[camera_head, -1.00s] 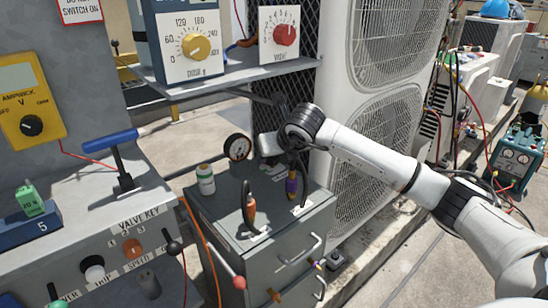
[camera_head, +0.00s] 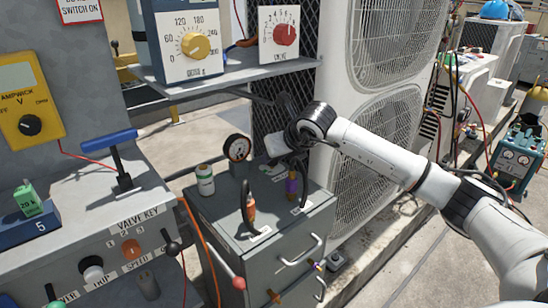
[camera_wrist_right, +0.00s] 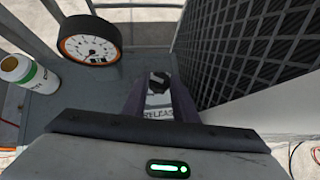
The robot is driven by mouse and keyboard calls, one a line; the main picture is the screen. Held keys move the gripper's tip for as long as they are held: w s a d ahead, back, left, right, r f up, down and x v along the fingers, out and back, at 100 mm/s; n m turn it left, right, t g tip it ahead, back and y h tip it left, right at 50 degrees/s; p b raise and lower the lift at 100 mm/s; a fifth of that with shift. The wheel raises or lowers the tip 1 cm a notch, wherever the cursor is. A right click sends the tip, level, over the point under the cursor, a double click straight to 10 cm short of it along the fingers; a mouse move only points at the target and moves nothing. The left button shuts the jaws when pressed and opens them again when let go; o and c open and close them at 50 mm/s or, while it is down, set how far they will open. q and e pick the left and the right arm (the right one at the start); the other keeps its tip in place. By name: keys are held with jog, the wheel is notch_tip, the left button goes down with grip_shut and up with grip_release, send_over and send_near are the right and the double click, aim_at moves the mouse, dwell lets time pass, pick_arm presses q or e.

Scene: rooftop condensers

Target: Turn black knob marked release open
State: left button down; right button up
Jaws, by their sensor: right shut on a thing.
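The black knob (camera_wrist_right: 159,80) shows in the right wrist view, between the two fingers of my right gripper (camera_wrist_right: 160,96). A white label (camera_wrist_right: 159,112) reading "RELEASE" lies just below it. My right gripper is shut on the knob. In the head view my right gripper (camera_head: 276,146) reaches down to the back of the grey cabinet top (camera_head: 222,207), and the knob is hidden behind it. My left gripper is not in view.
A round gauge (camera_head: 237,148) and a white-green bottle (camera_head: 205,180) stand left of my right gripper. A shelf (camera_head: 235,72) hangs above; black mesh (camera_wrist_right: 245,40) is close right.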

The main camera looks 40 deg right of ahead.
jog(key=shift+d+n+y, duration=0.25)
jog(key=shift+n+y, duration=0.55)
jog(key=shift+n, duration=0.3)
jog(key=shift+r+n+y+p, duration=0.1)
jog(key=shift+n+y+p, duration=0.2)
jog(key=shift+n+y, duration=0.2)
jog(key=shift+n, duration=0.3)
jog(key=shift+d+n+y, duration=0.1)
jog(key=shift+n+y, duration=0.3)
jog(key=shift+y, duration=0.1)
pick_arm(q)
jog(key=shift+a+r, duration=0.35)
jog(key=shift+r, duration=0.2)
pick_arm(e)
jog(key=o, duration=1)
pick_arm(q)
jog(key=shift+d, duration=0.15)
pick_arm(e)
jog(key=shift+o, duration=0.2)
